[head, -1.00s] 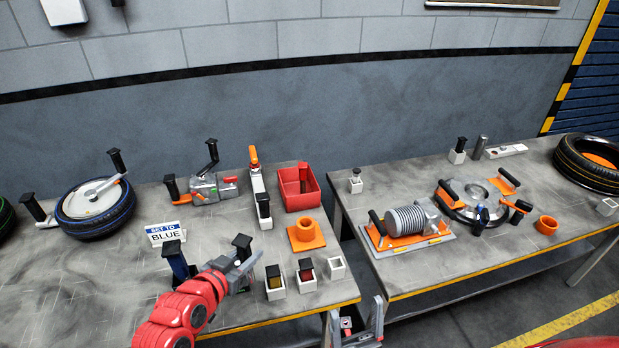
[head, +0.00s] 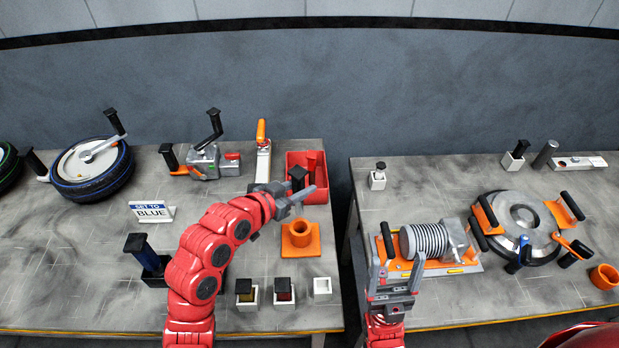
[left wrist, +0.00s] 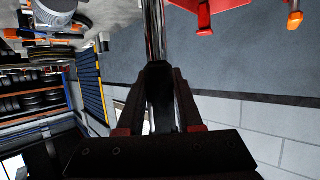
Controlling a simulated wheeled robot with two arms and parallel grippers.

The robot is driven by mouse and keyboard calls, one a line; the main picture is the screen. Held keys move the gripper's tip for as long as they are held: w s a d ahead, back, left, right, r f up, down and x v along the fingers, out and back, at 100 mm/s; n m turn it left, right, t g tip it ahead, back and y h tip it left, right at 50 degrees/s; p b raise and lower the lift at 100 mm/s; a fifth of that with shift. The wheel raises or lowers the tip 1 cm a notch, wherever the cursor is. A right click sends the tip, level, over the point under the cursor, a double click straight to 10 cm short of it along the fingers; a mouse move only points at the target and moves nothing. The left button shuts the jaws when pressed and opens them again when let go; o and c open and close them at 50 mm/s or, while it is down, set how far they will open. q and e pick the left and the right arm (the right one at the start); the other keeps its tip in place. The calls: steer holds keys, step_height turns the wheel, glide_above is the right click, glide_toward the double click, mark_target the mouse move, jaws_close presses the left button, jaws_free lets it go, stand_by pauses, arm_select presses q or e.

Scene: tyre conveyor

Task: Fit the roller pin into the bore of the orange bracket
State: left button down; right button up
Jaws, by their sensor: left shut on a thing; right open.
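The orange bracket (head: 311,250) lies on the left table, its ring-shaped bore (head: 300,227) facing up. My left gripper (head: 298,196) is beyond the bracket in the head view, in front of the red bin. It is shut on the roller pin, whose black grip (head: 297,173) stands above the fingers. In the left wrist view a shiny metal shaft (left wrist: 153,35) runs away from between the fingers. The shaft is not clear in the head view. The pin is apart from the bracket. My right gripper (head: 393,278) is open and empty, in front of the right table's ribbed roller.
A red bin (head: 318,192) and a lever stand (head: 263,165) are behind the bracket. A "SET TO BLUE" sign (head: 152,212) is left. A gap separates the tables.

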arm_select(q)
steer(key=shift+s+a+r, duration=0.1)
steer(key=shift+s+a, duration=0.05)
steer(key=shift+s, duration=0.1)
steer(key=shift+w+d+f, duration=0.25)
steer(key=shift+w+d, duration=0.05)
steer(key=shift+d, duration=0.05)
steer(key=shift+s+a+f+b, duration=0.1)
steer(key=shift+a+f+b, duration=0.05)
steer(key=shift+b, duration=0.5)
steer(key=shift+f+b, duration=0.3)
step_height(320, 180, down, 2)
steer(key=shift+f+b, duration=0.15)
steer(key=shift+b, duration=0.95)
steer(key=shift+f+b, duration=0.9)
steer(key=shift+b, duration=0.05)
steer(key=shift+f, duration=0.15)
steer(key=shift+b, duration=0.4)
